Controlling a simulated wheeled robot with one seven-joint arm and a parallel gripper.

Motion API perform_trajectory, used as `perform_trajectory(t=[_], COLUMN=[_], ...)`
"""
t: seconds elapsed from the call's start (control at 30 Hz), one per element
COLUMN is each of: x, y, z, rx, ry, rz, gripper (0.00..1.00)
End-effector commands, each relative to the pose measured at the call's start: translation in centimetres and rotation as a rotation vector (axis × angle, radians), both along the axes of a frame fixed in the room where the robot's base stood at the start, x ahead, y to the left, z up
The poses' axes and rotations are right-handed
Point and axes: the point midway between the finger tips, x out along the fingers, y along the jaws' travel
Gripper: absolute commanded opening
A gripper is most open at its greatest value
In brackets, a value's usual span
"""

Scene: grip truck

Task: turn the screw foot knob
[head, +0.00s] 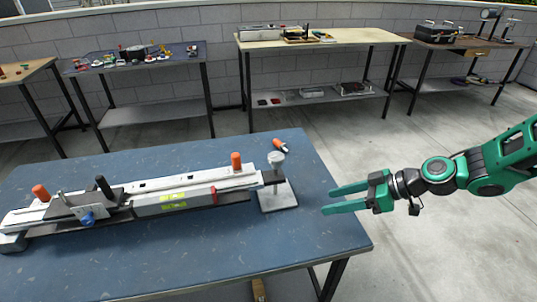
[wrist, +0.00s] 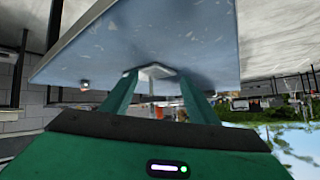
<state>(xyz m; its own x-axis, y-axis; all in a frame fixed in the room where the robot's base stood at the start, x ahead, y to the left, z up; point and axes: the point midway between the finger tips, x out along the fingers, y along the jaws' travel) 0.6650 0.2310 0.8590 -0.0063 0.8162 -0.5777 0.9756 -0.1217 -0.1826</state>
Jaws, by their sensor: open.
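A pale grey round knob (head: 277,158), which looks like the screw foot knob, stands upright on a dark post over a light square base plate (head: 278,199). It is at the right end of a long grey rail device (head: 150,193) on the blue table. My gripper (head: 328,199) is to the right of the plate, above the table's right side, its green fingers pointing left, apart and empty. It does not touch the knob. In the wrist view my gripper (wrist: 158,80) shows both fingers spread, with the base plate (wrist: 156,71) beyond their tips; the knob is not clear there.
The blue table (head: 310,235) has bare room in front and at right. The device carries orange knobs (head: 236,161) and a black lever (head: 104,186). A small orange and black object (head: 279,145) lies behind the knob. Side tables (head: 320,38) line the wall.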

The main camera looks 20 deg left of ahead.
Motion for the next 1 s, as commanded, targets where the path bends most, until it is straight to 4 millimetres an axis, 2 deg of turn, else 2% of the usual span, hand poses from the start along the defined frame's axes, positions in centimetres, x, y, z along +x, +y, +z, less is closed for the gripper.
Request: perform_trajectory(t=[0.03,0.1,0.2,0.3,0.5,0.73,1.0], x=[0.0,0.4,0.9,1.6,2.6,2.8,3.0], y=[2.0,4.7,7.6,9.5,11.1,12.7,17.4], z=[0.3,1.4,3.3,5.0,7.3,7.7,7.7], rx=[0.078,0.189,0.336,0.455,0.587,0.61,0.609], ry=[-0.019,-0.064,-0.122,-0.168,-0.223,-0.235,-0.234], rz=[0.024,0.047,0.057,0.044,0.009,0.004,0.006], gripper=[0.54,0.54,0.54,0.54,0.54,0.54,0.54])
